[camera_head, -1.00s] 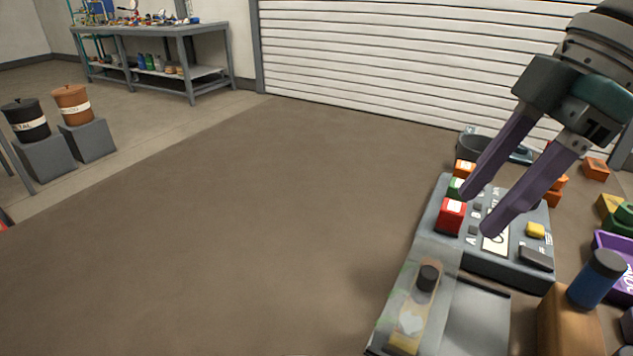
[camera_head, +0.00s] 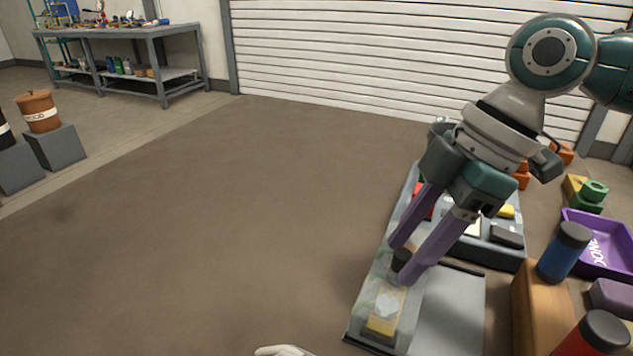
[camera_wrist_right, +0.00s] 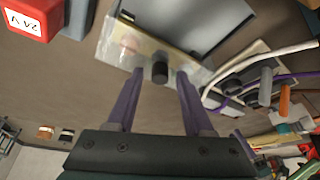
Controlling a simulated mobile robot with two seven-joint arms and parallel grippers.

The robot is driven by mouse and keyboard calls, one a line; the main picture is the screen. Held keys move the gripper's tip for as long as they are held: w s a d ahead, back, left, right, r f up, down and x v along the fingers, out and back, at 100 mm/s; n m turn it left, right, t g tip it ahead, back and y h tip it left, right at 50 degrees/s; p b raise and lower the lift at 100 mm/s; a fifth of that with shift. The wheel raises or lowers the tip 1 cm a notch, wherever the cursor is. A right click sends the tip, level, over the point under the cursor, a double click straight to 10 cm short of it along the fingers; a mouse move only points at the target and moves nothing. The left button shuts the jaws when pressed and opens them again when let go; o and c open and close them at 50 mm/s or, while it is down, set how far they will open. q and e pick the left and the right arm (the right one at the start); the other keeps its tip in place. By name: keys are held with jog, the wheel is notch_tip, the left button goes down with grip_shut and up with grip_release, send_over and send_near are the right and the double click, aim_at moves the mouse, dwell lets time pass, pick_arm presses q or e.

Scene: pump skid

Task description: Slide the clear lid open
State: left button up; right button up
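The clear lid (camera_head: 377,285) lies over the left part of a flat grey tray (camera_head: 450,312) at the lower right of the head view. A yellow thing shows through it. A black knob (camera_head: 401,260) stands on the lid; in the right wrist view the knob (camera_wrist_right: 160,72) is between the fingertips, with a gap on each side. My right gripper (camera_head: 402,262) is open, its purple fingers pointing down on both sides of the knob. Whether a finger touches the lid, I cannot tell. Of my left arm, only a pale piece may show at the bottom edge; its gripper is out of view.
To the right are a brown block (camera_head: 540,305), a blue-bodied cylinder (camera_head: 562,252) and a purple bin (camera_head: 600,245). The floor to the left is clear.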

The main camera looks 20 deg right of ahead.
grip_shut()
dwell(1.2)
